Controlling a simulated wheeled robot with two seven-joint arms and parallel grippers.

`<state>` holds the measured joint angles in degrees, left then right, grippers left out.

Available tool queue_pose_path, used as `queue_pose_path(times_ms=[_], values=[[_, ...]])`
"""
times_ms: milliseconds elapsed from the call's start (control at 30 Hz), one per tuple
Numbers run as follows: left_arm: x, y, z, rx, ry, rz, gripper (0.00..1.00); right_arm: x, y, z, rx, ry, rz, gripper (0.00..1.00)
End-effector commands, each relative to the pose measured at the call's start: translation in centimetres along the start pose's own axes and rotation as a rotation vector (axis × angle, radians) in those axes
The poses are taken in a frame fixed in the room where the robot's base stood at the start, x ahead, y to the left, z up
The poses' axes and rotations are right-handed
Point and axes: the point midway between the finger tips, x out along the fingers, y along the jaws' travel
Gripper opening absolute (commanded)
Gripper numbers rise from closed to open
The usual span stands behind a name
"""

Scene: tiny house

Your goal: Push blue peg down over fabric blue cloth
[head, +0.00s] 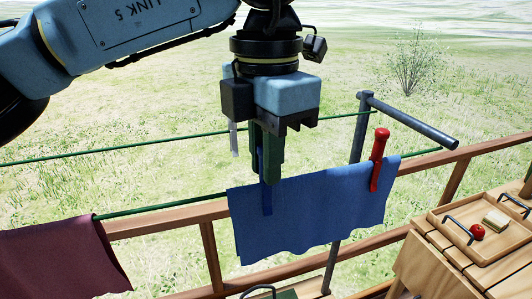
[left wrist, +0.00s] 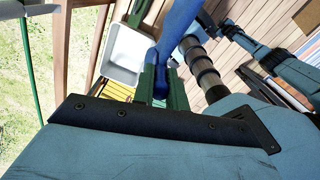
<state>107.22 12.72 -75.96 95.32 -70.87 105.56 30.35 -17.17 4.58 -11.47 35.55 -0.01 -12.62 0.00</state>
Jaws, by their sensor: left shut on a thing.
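My left gripper (head: 268,168) points down above the cloth's left part and is shut on the blue peg (head: 267,200). The peg is upright, and its lower end shows in front of the cloth, below the top edge. Whether its other prong is behind the cloth is hidden. In the left wrist view, the green fingers (left wrist: 154,84) pinch the peg, and a blue strip of cloth (left wrist: 179,28) runs up beyond them. My right gripper does not show.
A red peg (head: 378,160) clips the cloth's right part. A maroon cloth (head: 62,262) hangs at the left. A wooden railing (head: 165,218) runs below the lines. A grey post (head: 360,130) stands behind the cloth. A wooden tray (head: 455,232) with a red item sits at right.

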Motion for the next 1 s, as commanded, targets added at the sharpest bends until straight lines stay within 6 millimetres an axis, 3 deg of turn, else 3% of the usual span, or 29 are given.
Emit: queue_pose_path(times_ms=[333,367,533,833,1000], values=[[0.2,0.0,0.0,0.0,0.0,0.0,0.0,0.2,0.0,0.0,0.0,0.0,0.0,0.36],[0.2,0.0,0.0,0.0,0.0,0.0,0.18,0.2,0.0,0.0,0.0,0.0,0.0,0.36],[0.2,0.0,0.0,0.0,0.0,0.0,0.39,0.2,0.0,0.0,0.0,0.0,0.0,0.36],[0.0,0.0,0.0,0.0,-0.001,0.0,0.39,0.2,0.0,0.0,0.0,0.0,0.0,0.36],[-1.9,0.0,0.1,-0.001,-0.003,0.003,0.39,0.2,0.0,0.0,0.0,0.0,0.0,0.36]])
